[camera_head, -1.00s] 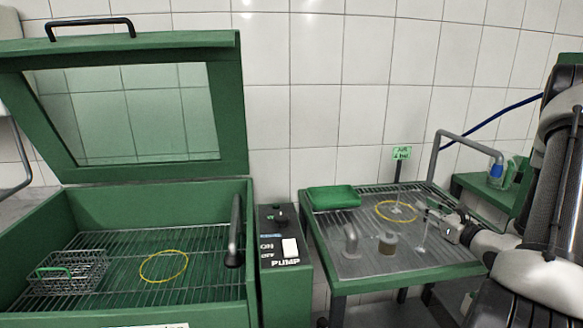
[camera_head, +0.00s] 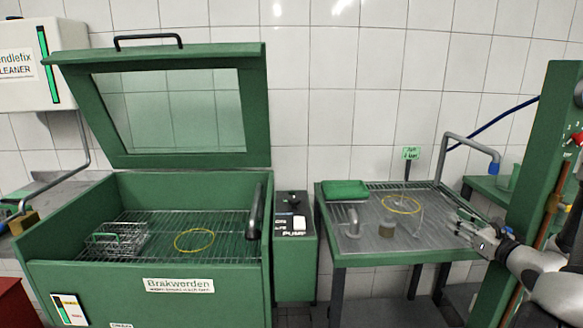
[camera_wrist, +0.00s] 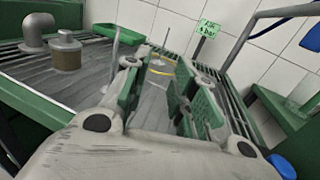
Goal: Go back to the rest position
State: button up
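My gripper (camera_head: 474,228) is at the right edge of the draining table (camera_head: 385,258) in the head view, just above its grid. In the wrist view my gripper (camera_wrist: 160,92) shows two green-padded fingers standing apart, with nothing held between them. Beyond the fingers lies a yellow ring (camera_head: 401,204) marked on the table. A thin upright nozzle stands within or near that ring. My arm comes in from the lower right.
The parts washer (camera_head: 150,275) stands left with its lid (camera_head: 258,110) up; a wire basket (camera_head: 118,240) and yellow ring (camera_head: 194,241) are inside. A green post (camera_head: 545,130) is right.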

jog(key=s+a+r+n+g+y, duration=0.3)
jog(key=a+r+n, duration=0.15)
jog(key=a, duration=0.35)
jog(key=s+a+r+n+g+y, duration=0.3)
jog(key=a+n+g+y, duration=0.1)
jog(key=a+n, duration=0.25)
jog(key=s+a+r+n+g+h, duration=0.1)
jog(key=s+a+r+n+g, duration=0.2)
jog(key=s+a+n+g, duration=0.65)
jog(key=s+d+r+n+h, duration=0.1)
jog(key=s+d+n+h, duration=0.35)
jog(key=s, duration=0.65)
jog(key=s+d+r+n+t+h, duration=0.2)
jog(key=d+r+n+t+h, duration=0.1)
jog(key=d+r+n+h, duration=0.3)
jog(key=shift+d+n+t+h, duration=0.35)
jog(key=shift+d+n, duration=0.3)
jog(key=shift+n, duration=0.05)
jog(key=shift+r, duration=0.1)
